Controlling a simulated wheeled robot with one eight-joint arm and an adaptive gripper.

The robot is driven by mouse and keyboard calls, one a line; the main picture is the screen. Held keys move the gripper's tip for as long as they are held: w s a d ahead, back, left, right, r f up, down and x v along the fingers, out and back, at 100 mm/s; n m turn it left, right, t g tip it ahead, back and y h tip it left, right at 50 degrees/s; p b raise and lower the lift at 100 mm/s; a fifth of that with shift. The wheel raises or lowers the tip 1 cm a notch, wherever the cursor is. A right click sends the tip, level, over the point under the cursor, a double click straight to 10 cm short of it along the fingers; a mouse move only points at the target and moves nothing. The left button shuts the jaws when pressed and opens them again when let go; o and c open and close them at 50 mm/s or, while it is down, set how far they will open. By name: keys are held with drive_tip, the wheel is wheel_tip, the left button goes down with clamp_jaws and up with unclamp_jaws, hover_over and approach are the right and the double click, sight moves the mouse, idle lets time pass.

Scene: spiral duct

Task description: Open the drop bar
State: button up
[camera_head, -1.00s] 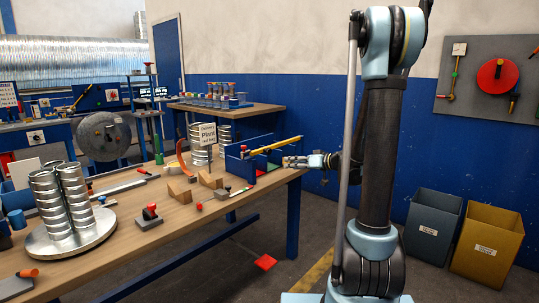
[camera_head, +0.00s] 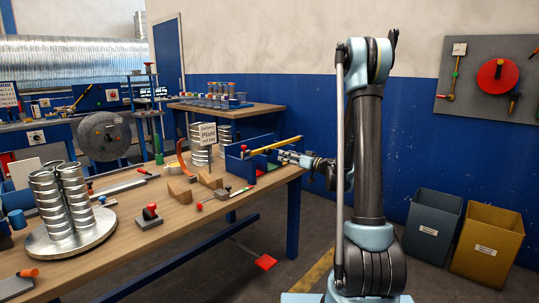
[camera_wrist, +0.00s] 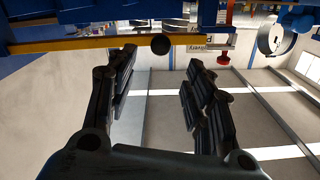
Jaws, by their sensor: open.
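The drop bar is a yellow bar (camera_head: 272,147) at the blue box on the right end of the workbench. It slants up to the right in the head view. In the wrist view the yellow bar (camera_wrist: 90,43) runs across the top, with a round black knob (camera_wrist: 160,45) on or just in front of it. My gripper (camera_head: 286,156) is beside the bar's right part, at the bench corner. In the wrist view my gripper (camera_wrist: 160,65) is open and empty, its two fingers on either side of the knob. I cannot tell whether it touches the bar.
The wooden workbench (camera_head: 110,225) carries a turntable with metal duct pieces (camera_head: 65,205), a red-knobbed block (camera_head: 150,213) and wooden wedges (camera_head: 180,192). Two bins (camera_head: 425,225) stand on the floor at right.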

sight(270, 151)
drive_tip(key=x, duration=1.1)
drive_tip(key=shift+w+a, duration=0.25)
drive_tip(key=shift+a, duration=0.05)
clamp_jaws()
